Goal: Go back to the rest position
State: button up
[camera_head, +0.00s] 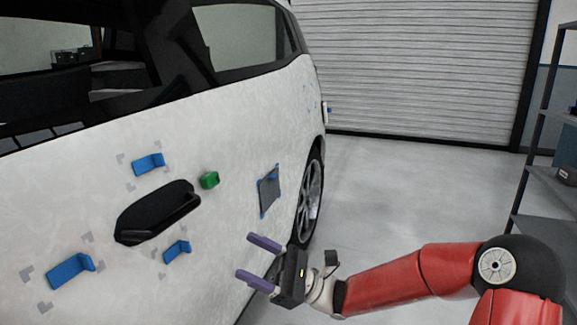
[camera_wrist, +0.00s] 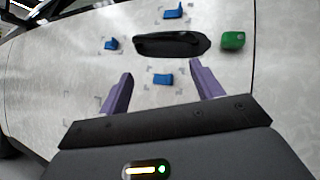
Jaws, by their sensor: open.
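My gripper (camera_head: 258,262) is open and empty, with two purple fingers spread apart. It is held in front of the white car's side, below and to the right of the black door handle (camera_head: 157,212). The fingertips appear clear of the blue and green pieces. My red arm reaches in from the lower right of the head view.
Blue pieces (camera_head: 72,270) and a green piece (camera_head: 210,180) sit on the door around the handle. A grey patch with blue edges (camera_head: 269,191) is near the rear wheel (camera_head: 309,199). Metal shelves (camera_head: 545,178) stand at right. Open floor (camera_head: 400,185) lies between.

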jog(key=s+f+n+g+h, duration=0.2)
jog(key=s+f+n+h, duration=0.6)
jog(key=s+f+h, duration=0.45)
jog(key=s+d+r+n+t+h, duration=0.2)
jog(key=d+h, duration=0.4)
jog(key=d, duration=0.4)
jog(key=s+d+r+n+t+h, duration=0.3)
jog(key=d+t+h, duration=0.3)
jog(key=d, duration=0.5)
jog(key=shift+s+d+r+t, duration=0.3)
jog(key=shift+s+r+t, duration=0.05)
jog(key=shift+s+t, duration=0.4)
